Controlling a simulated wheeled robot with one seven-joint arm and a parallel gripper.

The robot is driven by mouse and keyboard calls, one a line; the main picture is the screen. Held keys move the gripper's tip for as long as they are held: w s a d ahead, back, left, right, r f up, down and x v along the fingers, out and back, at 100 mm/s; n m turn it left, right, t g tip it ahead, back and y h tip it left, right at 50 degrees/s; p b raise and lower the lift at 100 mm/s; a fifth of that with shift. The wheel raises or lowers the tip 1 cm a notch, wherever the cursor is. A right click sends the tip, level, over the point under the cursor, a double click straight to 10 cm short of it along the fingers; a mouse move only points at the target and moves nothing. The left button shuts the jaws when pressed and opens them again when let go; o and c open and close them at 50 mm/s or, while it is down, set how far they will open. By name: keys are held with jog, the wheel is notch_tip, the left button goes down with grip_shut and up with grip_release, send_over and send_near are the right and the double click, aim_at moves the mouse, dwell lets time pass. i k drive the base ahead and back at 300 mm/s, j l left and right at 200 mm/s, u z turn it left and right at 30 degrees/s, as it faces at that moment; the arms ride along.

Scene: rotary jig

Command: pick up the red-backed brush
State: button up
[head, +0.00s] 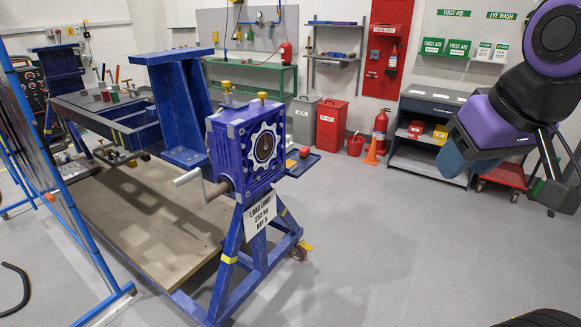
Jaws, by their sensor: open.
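I cannot make out the red-backed brush for certain. A small red item (304,152) lies on a blue side tray (301,164) at the right of the blue jig, but it is too small to tell whether it is the brush. My gripper (562,172) hangs at the right edge of the head view, in front of the shelf unit and well apart from the tray. Its dark fingers are open with nothing seen between them. Part of it is cut off by the picture edge.
The blue rotary jig (245,150) with a hand crank (188,177) and load sign (259,216) stands left of centre. A blue mesh fence (88,225) is at left. A red bin (331,125), extinguisher (380,131) and cone (372,152) stand behind. Grey floor (400,235) is clear at right.

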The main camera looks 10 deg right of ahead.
aim_at(304, 153)
jog(key=i+l, duration=0.25)
jog(key=i, duration=0.4)
jog(key=i+l+z, duration=0.1)
jog(key=i, duration=0.55)
jog(key=i+l+z, duration=0.1)
jog(key=i+l, duration=0.2)
jog(key=i, duration=0.35)
jog(key=i+l, duration=0.1)
jog(key=i, duration=0.55)
